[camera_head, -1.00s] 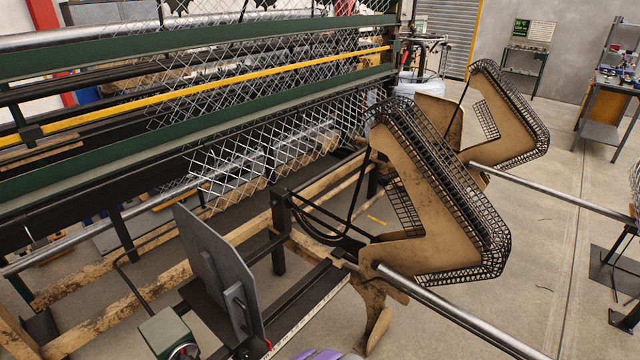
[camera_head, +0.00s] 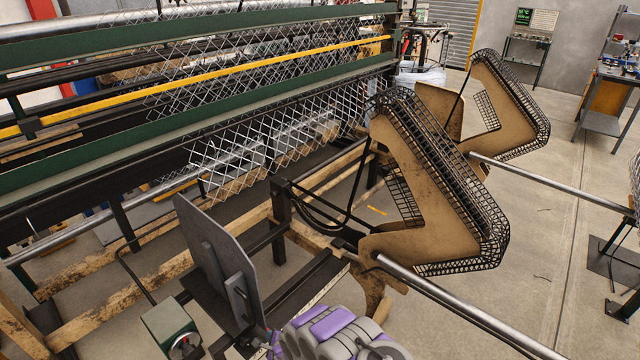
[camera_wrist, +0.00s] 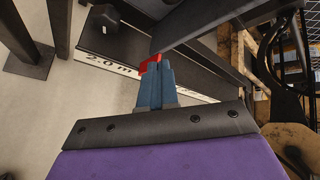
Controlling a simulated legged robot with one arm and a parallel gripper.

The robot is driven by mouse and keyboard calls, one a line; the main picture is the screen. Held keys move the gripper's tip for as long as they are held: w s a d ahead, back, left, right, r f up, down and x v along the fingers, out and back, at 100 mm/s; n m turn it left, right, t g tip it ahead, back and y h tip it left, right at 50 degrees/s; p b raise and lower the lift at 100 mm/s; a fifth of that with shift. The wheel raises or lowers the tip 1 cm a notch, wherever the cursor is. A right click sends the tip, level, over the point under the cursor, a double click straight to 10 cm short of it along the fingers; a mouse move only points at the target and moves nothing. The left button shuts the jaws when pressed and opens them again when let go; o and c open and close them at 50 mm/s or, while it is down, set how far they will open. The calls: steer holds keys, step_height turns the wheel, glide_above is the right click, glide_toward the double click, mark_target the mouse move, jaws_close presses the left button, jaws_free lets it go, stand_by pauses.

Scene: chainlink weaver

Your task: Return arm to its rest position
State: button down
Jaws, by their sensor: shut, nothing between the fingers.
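My gripper (camera_wrist: 154,82) shows in the wrist view. Its two blue-grey fingers are together with red tips, and nothing is held between them. The fingers point toward a dark beam with a white scale strip (camera_wrist: 110,66) marked "2.0 m"; I cannot tell how far apart they are. In the head view, part of my purple and grey arm (camera_head: 335,330) shows at the bottom centre. The fingers are not clearly visible there.
A grey upright plate (camera_head: 215,255) and a green box with a dial (camera_head: 172,330) stand left of my arm. Brown V-shaped guides (camera_head: 430,190) and a steel bar (camera_head: 460,310) lie to the right. The weaving machine with wire mesh (camera_head: 265,145) fills the left. Open floor (camera_head: 545,260) lies right.

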steer(key=w+d+r+n+g+h, duration=0.1)
steer(key=w+d+r+n+h, duration=0.2)
steer(key=d+r, duration=0.75)
steer(key=w+d+r+n+g+h, duration=0.2)
steer(key=d+r+n, duration=0.2)
steer(key=d+r, duration=0.65)
steer(key=s+d+r+n+g+h, duration=0.1)
steer(key=s+d+r, duration=0.2)
steer(key=r, duration=0.2)
steer(key=s+d+r+n+h, duration=0.1)
steer(key=s+d+r, duration=0.2)
steer(key=r, duration=0.3)
steer(key=s+d+r+n+g, duration=0.2)
steer(key=s+r, duration=0.3)
steer(key=s, duration=0.4)
steer(key=s+d+r+n+g, duration=0.1)
steer(key=s+r+n, duration=0.1)
steer(key=s+r, duration=0.6)
steer(key=s+d+r+n+g, duration=0.2)
steer(key=s+r, duration=0.1)
steer(key=s, duration=0.8)
steer(key=s+a+r+n+g+y, duration=0.1)
steer(key=s+r+n+g, duration=0.1)
steer(key=s, duration=1.3)
steer(key=shift+r+n, duration=0.5)
steer(key=shift+n, duration=0.4)
